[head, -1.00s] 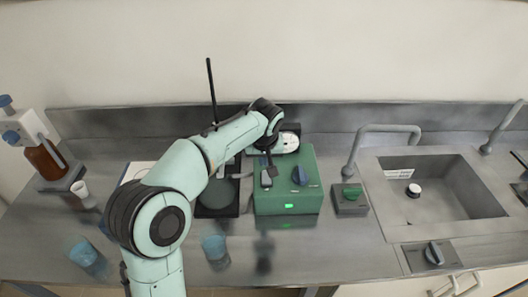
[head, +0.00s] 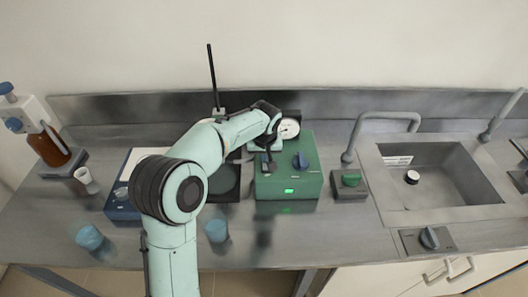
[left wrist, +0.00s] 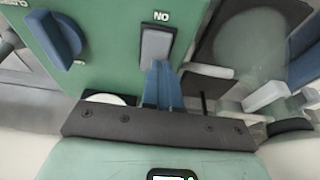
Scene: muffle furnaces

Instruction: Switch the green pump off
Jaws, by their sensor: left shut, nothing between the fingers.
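My left gripper (left wrist: 163,82) is shut and empty. Its blue fingertips are at the switch's lower end in that view; I cannot tell whether they touch it. In the head view my left gripper (head: 266,152) is over the switch side of the pump. My right gripper is not in view.
A small grey box with a green knob (head: 350,180) and a sink (head: 440,205) lie right of the pump. A dark plate stand (head: 224,182) is close on its left. Blue cups (head: 89,238) stand near the front edge. The bench directly before the pump is clear.

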